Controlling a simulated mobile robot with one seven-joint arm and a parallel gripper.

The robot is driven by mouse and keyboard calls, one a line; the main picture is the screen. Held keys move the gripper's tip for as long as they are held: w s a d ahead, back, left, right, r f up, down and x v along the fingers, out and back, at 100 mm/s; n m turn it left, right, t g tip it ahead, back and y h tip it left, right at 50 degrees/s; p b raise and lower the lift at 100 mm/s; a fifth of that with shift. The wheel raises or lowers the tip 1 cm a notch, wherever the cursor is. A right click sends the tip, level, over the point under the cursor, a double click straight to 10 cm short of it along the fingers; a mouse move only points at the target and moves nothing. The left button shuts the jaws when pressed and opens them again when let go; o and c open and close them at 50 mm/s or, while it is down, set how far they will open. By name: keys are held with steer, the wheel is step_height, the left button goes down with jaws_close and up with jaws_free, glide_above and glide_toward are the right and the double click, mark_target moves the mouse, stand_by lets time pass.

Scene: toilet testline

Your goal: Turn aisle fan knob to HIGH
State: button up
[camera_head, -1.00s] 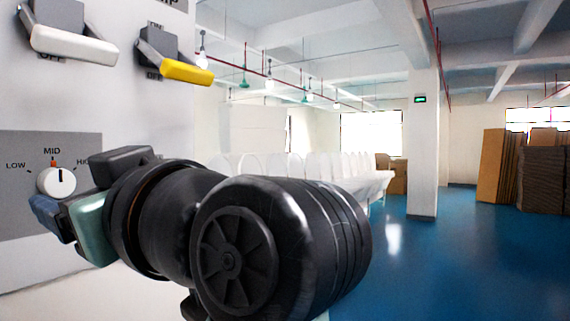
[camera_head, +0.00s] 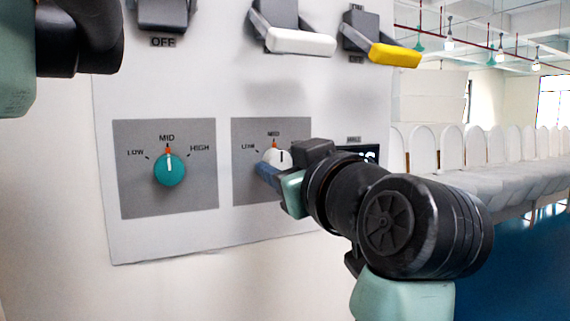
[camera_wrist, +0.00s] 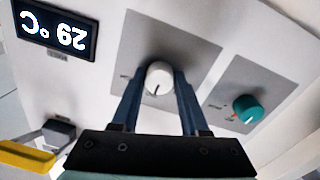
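Two fan-type dials sit on grey plates on the white panel. In the head view, the teal knob (camera_head: 169,169) on the left points to MID, between LOW and HIGH. The white knob (camera_head: 281,157) on the right also points up to MID; its HIGH side is hidden by my arm. No readable label tells which is the aisle fan. My gripper (camera_head: 276,178) is at the white knob. In the wrist view, my gripper (camera_wrist: 159,82) is open, with one finger on each side of the white knob (camera_wrist: 159,77); contact is not clear. The teal knob (camera_wrist: 247,109) is outside the fingers.
Above the dials are switches with a white lever (camera_head: 300,41) and a yellow lever (camera_head: 394,55). A temperature display (camera_wrist: 54,28) reads 29 °C, upside down in the wrist view. White toilet seats or lids (camera_head: 424,148) stand in a row on the right, beside open blue floor.

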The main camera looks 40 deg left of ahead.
jaws_close()
steer(key=shift+m, duration=0.4)
steer(key=m+p, duration=0.1)
steer(key=m, duration=0.4)
steer(key=shift+r+m+p, duration=0.2)
steer(key=shift+m+p, duration=0.1)
steer(key=shift+p, duration=0.05)
steer(key=m+p, duration=0.2)
steer(key=m, duration=0.3)
steer(key=shift+m, duration=0.3)
steer(key=o, duration=0.5)
jaws_free()
steer(key=shift+o, duration=0.2)
steer(key=shift+f, duration=0.1)
